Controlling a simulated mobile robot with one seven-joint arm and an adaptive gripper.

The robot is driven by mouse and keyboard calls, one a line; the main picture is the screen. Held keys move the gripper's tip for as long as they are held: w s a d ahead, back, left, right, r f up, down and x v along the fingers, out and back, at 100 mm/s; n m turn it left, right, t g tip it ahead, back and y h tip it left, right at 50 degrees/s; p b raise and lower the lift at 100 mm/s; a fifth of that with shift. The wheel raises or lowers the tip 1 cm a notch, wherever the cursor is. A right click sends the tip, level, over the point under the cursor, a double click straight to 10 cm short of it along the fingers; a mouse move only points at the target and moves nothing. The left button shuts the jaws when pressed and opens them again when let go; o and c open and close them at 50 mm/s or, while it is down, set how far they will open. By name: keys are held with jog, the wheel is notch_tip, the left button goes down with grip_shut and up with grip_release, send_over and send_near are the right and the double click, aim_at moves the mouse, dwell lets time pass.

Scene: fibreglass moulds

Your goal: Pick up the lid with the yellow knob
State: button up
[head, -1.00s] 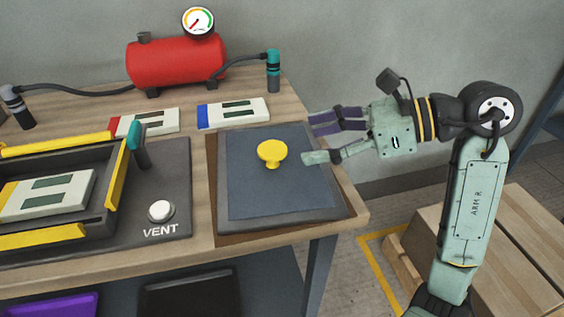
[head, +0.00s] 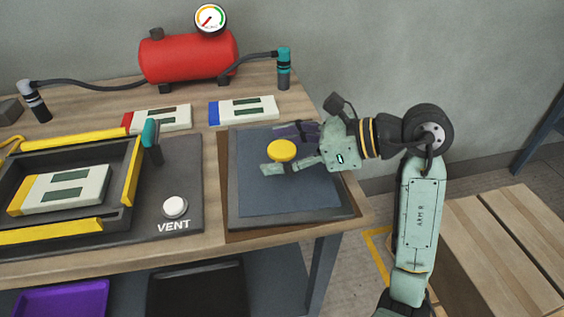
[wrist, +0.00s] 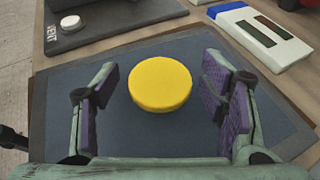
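The lid (head: 300,200) is a flat dark blue-grey plate lying on the right end of the workbench, with a round yellow knob (head: 281,150) standing up from it. My gripper (head: 282,149) is open around the knob, one finger on its far side and one on its near side. In the wrist view the knob (wrist: 160,83) sits between the two purple-padded fingers (wrist: 158,95), with a gap on each side. The knob's stem is hidden under its top.
A black panel with a white VENT button (head: 175,207) and a teal-handled lever (head: 151,140) is left of the lid. A white block with a blue end (head: 245,110) lies behind it. A red tank (head: 188,55) stands at the back.

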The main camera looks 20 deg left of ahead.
grip_shut()
dwell(0.7)
